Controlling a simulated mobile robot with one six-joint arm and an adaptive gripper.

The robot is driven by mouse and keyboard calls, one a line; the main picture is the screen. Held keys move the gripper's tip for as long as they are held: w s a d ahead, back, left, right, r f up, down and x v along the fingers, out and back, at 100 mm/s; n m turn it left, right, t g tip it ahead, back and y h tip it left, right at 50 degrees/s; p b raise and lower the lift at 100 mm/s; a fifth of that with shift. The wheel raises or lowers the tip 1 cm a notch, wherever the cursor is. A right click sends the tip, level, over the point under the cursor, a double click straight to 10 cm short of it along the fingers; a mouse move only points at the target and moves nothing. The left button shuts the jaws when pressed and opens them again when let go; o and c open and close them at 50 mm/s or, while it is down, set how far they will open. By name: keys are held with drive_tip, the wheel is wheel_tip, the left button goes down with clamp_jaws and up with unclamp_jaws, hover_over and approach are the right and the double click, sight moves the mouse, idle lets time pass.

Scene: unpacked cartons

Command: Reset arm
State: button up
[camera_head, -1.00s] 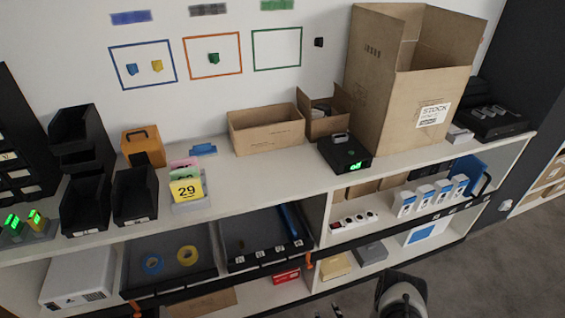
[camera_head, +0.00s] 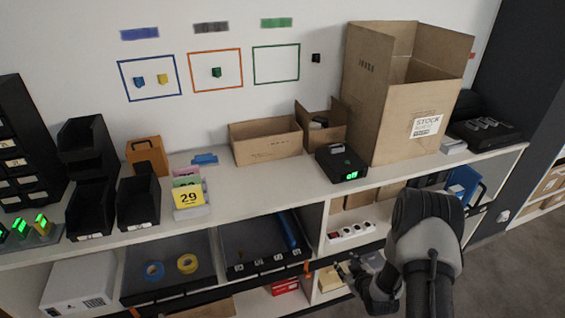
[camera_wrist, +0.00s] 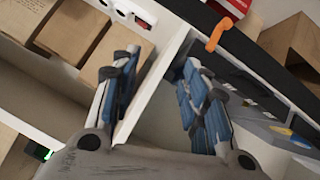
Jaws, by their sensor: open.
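My gripper (camera_head: 347,268) is in front of the lower shelves in the head view, near the bottom edge. My grey and black arm rises beside it on the right and hides part of the shelving. In the wrist view, my gripper (camera_wrist: 160,85) has its two blue-padded fingers spread wide apart. Nothing is held between them. A white shelf divider (camera_wrist: 150,92) shows behind the gap between the fingers.
The worktop carries a large open carton (camera_head: 405,95), a black device with a green display (camera_head: 341,164) and black bins (camera_head: 138,200). A power strip (camera_head: 351,232) lies on the shelf near my arm. An orange hook (camera_wrist: 217,36) shows beyond the fingers.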

wheel_tip(320, 180, up, 25)
drive_tip(key=s+m+g+h, duration=0.2)
drive_tip(key=s+a+r+m+g, duration=0.2)
drive_tip(key=s+a+r, duration=0.1)
drive_tip(key=s+r, duration=0.8)
drive_tip(key=s+a+r+m+g, duration=0.1)
drive_tip(key=s+a+r, duration=0.1)
drive_tip(key=s, duration=0.8)
drive_tip(key=s+a+r+m+g, duration=0.1)
drive_tip(key=s+a+r, duration=0.2)
drive_tip(key=s, duration=0.8)
drive_tip(key=shift+s+r+y, duration=0.15)
drive_tip(key=shift+y, duration=0.25)
drive_tip(key=shift+a, duration=0.1)
